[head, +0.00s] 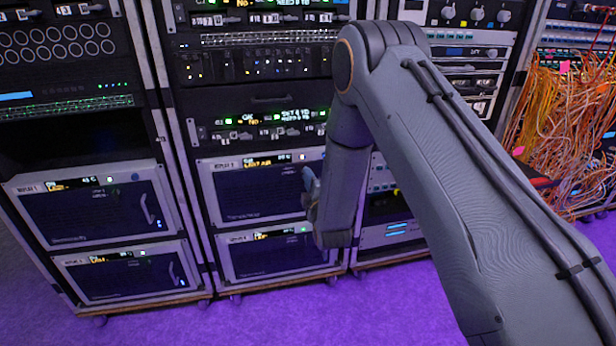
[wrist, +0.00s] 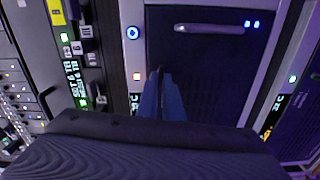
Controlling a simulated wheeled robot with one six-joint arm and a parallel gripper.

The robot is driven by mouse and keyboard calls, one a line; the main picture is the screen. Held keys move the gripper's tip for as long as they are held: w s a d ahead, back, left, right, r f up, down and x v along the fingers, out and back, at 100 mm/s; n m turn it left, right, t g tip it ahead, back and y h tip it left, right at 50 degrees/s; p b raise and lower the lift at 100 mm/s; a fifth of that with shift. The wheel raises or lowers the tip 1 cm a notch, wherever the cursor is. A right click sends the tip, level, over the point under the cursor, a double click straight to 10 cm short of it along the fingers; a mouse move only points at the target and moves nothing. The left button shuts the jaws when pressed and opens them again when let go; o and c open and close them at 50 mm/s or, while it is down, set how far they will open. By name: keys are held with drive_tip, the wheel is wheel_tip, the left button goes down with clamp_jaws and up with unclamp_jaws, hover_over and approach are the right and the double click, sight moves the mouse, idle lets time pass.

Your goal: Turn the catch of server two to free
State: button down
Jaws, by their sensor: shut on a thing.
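Server two seems to be the upper dark-fronted unit (head: 248,195) in the middle rack, though its small label is hard to read. Its front fills the middle of the wrist view (wrist: 205,75). A pale bar (wrist: 210,28) with blue lights at one end sits on that front, clear of my fingers; I cannot tell if it is the catch. My gripper (wrist: 159,78) points at the front, beside the edge strip with a blue ring light (wrist: 132,32). Its blue fingers are shut on a thin dark piece, mostly hidden between them. In the head view my arm hides the unit's right end.
A similar unit (head: 275,262) sits below. Two more (head: 90,212) stand in the left rack. A row of switches (head: 255,133) runs just above the unit. Orange cables (head: 565,125) hang at the far right. The purple floor in front is clear.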

drive_tip(key=shift+n, duration=0.7)
drive_tip(key=c, duration=1.9)
unclamp_jaws()
drive_tip(key=shift+p+v, duration=0.4)
drive_tip(key=shift+v, duration=3.55)
